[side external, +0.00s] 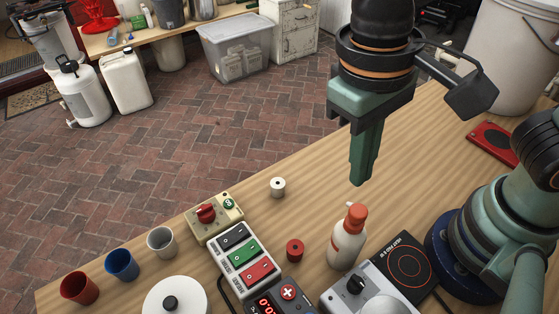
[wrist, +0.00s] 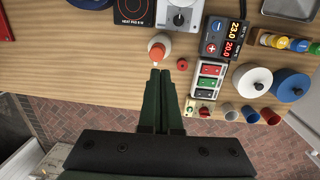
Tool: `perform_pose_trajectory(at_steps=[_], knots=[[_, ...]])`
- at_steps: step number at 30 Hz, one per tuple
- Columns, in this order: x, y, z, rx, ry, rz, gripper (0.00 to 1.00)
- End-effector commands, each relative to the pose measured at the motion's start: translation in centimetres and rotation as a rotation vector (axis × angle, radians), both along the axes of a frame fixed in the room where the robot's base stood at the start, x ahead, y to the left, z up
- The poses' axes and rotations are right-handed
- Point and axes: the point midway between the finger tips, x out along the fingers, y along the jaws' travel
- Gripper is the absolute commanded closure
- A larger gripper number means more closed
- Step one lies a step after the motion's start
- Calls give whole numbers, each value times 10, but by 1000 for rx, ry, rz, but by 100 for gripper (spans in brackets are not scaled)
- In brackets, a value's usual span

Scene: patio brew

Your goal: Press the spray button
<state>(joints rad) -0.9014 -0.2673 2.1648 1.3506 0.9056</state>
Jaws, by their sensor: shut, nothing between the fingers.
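A white bottle (side external: 345,246) with an orange-red pump top (side external: 356,214) stands upright on the wooden table. In the wrist view the orange top (wrist: 157,51) shows just beyond my fingertips. A switch panel (side external: 219,262) carries a black, a green (side external: 244,251) and a red rocker; it also shows in the wrist view (wrist: 200,99). I cannot read a spray label on anything. My gripper (side external: 361,183) is shut and empty, pointing down above the table and apart from the bottle. In the wrist view the fingers (wrist: 160,72) lie together.
A beige box with a red knob (side external: 206,212), a small red cylinder (side external: 295,250) and a white one (side external: 277,187) stand near the panel. Cups (side external: 122,264) line the left.

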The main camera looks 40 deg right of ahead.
Motion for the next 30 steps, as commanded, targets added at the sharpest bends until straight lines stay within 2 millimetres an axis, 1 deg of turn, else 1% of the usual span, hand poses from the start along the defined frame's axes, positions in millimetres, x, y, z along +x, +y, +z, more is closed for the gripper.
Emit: perform_pose_trajectory(at_steps=[1,3,6,10,15,30], knots=[[1,2,11,4,-4,0,100],[2,3,23,4,-3,0,100],[2,4,36,2,-2,0,100],[3,5,47,2,-2,0,100],[3,5,51,0,-1,0,100],[3,5,51,1,-1,0,100]])
